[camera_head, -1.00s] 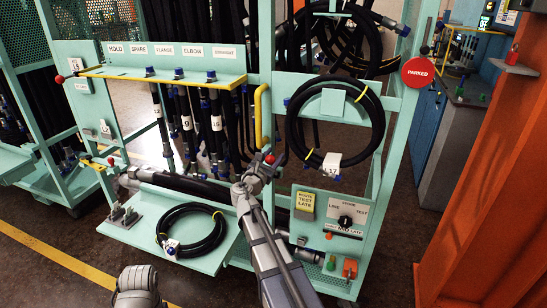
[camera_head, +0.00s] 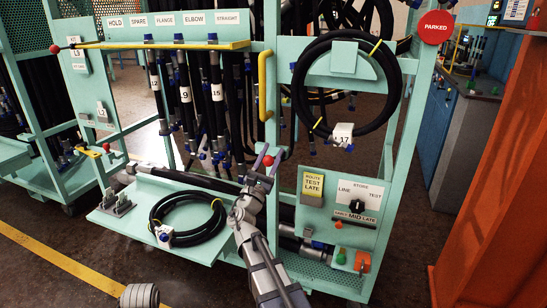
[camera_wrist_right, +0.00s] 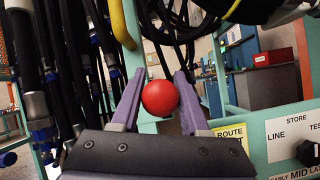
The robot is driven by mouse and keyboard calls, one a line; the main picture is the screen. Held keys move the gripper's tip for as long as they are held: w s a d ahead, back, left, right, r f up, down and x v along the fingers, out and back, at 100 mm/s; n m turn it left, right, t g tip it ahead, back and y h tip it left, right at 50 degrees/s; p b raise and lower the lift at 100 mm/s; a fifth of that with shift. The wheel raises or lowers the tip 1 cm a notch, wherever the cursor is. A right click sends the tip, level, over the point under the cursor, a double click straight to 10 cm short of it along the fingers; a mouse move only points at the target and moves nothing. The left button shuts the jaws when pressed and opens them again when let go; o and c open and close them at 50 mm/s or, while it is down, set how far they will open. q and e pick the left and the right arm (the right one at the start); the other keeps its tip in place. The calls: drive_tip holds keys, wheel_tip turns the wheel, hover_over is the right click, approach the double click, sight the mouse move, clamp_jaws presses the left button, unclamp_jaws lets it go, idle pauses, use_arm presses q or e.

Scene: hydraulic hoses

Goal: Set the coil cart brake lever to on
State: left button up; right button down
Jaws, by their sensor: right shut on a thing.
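The brake lever shows as a red ball knob (camera_head: 268,160) at the front of the teal coil cart (camera_head: 288,85), below the yellow handle. My right gripper (camera_head: 267,153) reaches up to it from below, with its purple fingers on both sides of the knob. In the right wrist view, the red knob (camera_wrist_right: 160,98) sits between the two fingers (camera_wrist_right: 160,76), which are shut on it. The lever's shaft and any on or off marking are hidden behind my gripper. Only a grey part of my left arm shows at the bottom left; its gripper is out of view.
A tray (camera_head: 105,217) with a coiled hose (camera_head: 190,222) juts out left of my right arm. A panel with a selector knob (camera_head: 356,206) is to the right. A large hose coil (camera_head: 397,95) hangs above it. An orange post (camera_head: 490,210) stands far right.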

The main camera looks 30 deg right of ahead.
drive_tip(key=shift+s+a+f+b, duration=0.15)
drive_tip(key=shift+a+f+b, duration=0.05)
drive_tip(key=shift+f+b, duration=0.3)
drive_tip(key=shift+s+a+f+b, duration=0.2)
drive_tip(key=shift+f+b, duration=0.15)
drive_tip(key=shift+f, duration=0.25)
drive_tip(key=shift+s+a+f+b, duration=0.15)
drive_tip(key=shift+f+b, duration=0.3)
drive_tip(key=shift+f, duration=0.1)
drive_tip(key=c, duration=0.7)
unclamp_jaws()
drive_tip(key=shift+a+f, duration=0.1)
drive_tip(key=shift+a, duration=0.05)
